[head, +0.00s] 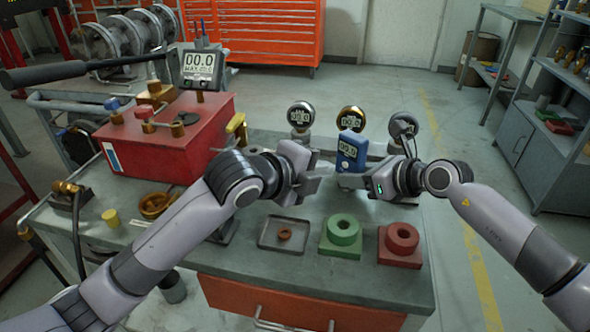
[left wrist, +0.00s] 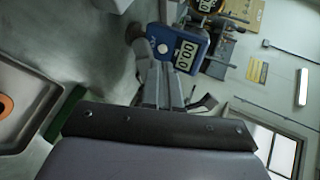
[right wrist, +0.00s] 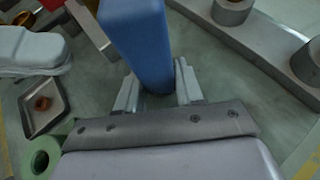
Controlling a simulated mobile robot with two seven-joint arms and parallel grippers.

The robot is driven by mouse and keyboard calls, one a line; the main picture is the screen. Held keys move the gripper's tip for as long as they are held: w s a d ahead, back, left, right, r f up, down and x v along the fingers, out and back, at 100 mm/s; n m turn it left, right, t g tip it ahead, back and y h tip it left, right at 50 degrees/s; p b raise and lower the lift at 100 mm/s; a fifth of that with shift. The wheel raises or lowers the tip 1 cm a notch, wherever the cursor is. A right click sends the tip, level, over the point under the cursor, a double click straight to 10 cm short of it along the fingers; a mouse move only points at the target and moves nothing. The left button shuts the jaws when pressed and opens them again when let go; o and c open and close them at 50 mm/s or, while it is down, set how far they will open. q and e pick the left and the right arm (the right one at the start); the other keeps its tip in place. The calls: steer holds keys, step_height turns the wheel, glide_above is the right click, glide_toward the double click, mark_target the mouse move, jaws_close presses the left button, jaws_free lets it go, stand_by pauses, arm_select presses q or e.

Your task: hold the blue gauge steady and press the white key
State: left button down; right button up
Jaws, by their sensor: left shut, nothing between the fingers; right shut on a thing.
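The blue gauge (head: 351,147) with a grey display stands upright over the back right of the bench. My right gripper (head: 352,178) is shut on its lower part; in the right wrist view the blue gauge (right wrist: 138,40) sits between the fingers (right wrist: 157,95). My left gripper (head: 322,168) is shut and empty, just left of the gauge. In the left wrist view its closed fingers (left wrist: 163,80) point at the face of the blue gauge (left wrist: 165,38). The round white key (left wrist: 162,48) shows beside the display, near the fingertips; I cannot tell whether they touch.
Several round gauges, one brass (head: 350,119), stand behind the blue gauge. A large red box (head: 165,150) fills the left.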

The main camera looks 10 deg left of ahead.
arm_select(q)
steer(key=v, duration=0.7)
arm_select(e)
steer(key=shift+w+d, duration=0.1)
steer(key=shift+d, duration=0.1)
arm_select(q)
steer(key=shift+r, duration=0.1)
arm_select(e)
steer(key=o, duration=0.9)
steer(key=shift+c, duration=0.2)
